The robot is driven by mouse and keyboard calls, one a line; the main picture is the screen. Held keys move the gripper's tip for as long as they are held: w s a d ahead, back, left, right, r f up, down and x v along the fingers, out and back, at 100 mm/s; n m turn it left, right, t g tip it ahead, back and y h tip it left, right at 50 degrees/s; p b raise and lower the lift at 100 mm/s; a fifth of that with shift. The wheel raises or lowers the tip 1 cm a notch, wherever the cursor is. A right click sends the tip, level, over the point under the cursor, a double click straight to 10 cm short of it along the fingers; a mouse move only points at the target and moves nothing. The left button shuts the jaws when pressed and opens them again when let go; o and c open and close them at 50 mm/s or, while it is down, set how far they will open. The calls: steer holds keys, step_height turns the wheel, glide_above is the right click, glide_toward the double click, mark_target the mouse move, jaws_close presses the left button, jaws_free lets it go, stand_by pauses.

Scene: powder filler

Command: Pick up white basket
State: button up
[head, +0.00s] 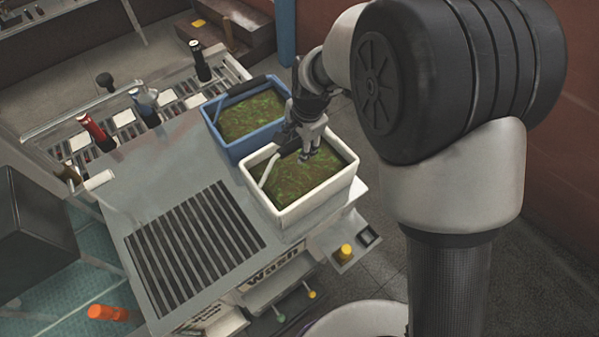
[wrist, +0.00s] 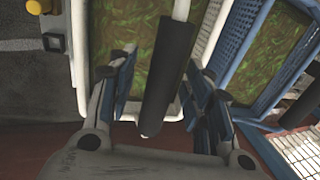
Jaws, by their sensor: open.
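The white basket (head: 302,201) is full of green-brown leafy stuff and stands at the right end of the grey machine top. In the wrist view its white rim (wrist: 77,60) runs down the left. Its handle has a black grip (wrist: 165,85), which lies between the two fingers. My gripper (head: 307,150) is over the basket's far side in the head view. In the wrist view my gripper (wrist: 160,92) is open, with one finger on each side of the black grip. I see gaps there, but cannot tell how deep the grip sits.
A blue basket (head: 240,151) with similar contents stands right beside the white one; it also shows at the right of the wrist view (wrist: 243,45). A slatted grille (head: 195,240) lies left of the white basket. Red, black and grey-blue levers stand at the back left. A yellow knob (head: 346,252) sits at front right.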

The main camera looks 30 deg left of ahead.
steer(key=c, duration=1.1)
steer(key=shift+w+a+r, duration=0.1)
